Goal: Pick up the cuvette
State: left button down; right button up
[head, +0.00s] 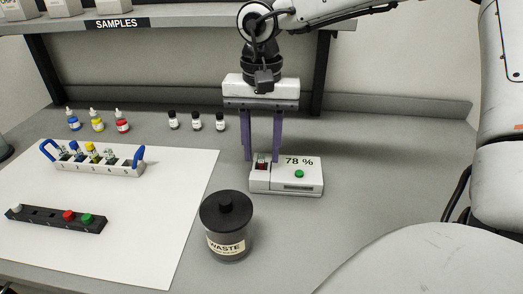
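My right gripper (262,158) points straight down over the white spectrometer (287,186), which reads 78 %. Its two purple fingers are apart, one on each side of the small sample well at the device's left end. A small dark red cuvette (262,166) shows in that well, between the fingertips; a gap seems to remain on both sides. A white rack (127,171) with blue handles and numbered slots holds several other cuvettes with blue, yellow and dark green contents. My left gripper is out of view.
A black-lidded waste jar (227,243) stands just in front of the spectrometer. A black cap strip (40,221) holds white, red and green caps on the white mat (150,225). Dropper bottles (97,122) and black-capped vials (196,122) stand behind, below the samples shelf (180,20).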

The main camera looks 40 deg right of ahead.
jog(key=shift+f, duration=0.75)
grip_shut()
